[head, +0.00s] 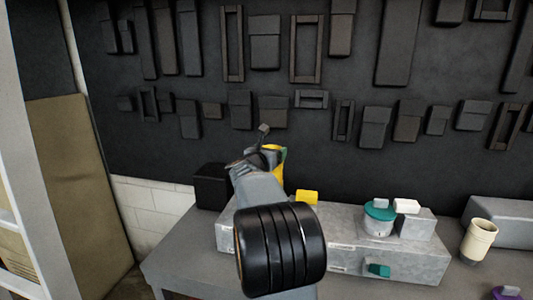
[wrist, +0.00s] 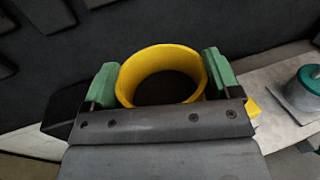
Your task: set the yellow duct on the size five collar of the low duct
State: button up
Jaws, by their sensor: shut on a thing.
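My gripper (wrist: 160,88) is shut on the yellow duct (wrist: 130,75), a short open tube, with one green finger on each side of it. In the head view the duct (head: 278,177) shows only partly behind my arm, held above the left part of the low duct. The low duct (head: 345,262) is a long grey metal box on the bench. A teal-topped collar (head: 378,226) stands toward its right; it also shows in the wrist view (wrist: 303,95). No size five mark can be read, and my arm hides part of the low duct's left end.
A small yellow piece (head: 307,197) is on the low duct, and a teal piece (head: 378,270) is on its front. A black box (head: 212,186) stands behind left, and a cream cup (head: 478,240) to the right. Dark panels hang on the wall behind.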

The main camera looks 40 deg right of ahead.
jog(key=shift+s+d+f+b, duration=0.15)
jog(key=shift+f+b, duration=0.1)
jog(key=shift+f, duration=0.25)
jog(key=shift+d+f+b, duration=0.1)
jog(key=shift+f+b, duration=0.15)
jog(key=shift+f, duration=0.25)
jog(key=shift+f+b, duration=1.05)
jog(key=shift+f, duration=0.9)
jog(key=shift+a+b, duration=0.1)
jog(key=shift+b, duration=0.85)
jog(key=shift+f+b, duration=0.65)
jog(key=shift+b, duration=0.1)
jog(key=o, duration=1)
jog(key=shift+a, duration=0.1)
jog(key=shift+b+v, duration=2.15)
jog(key=shift+v, duration=3.25)
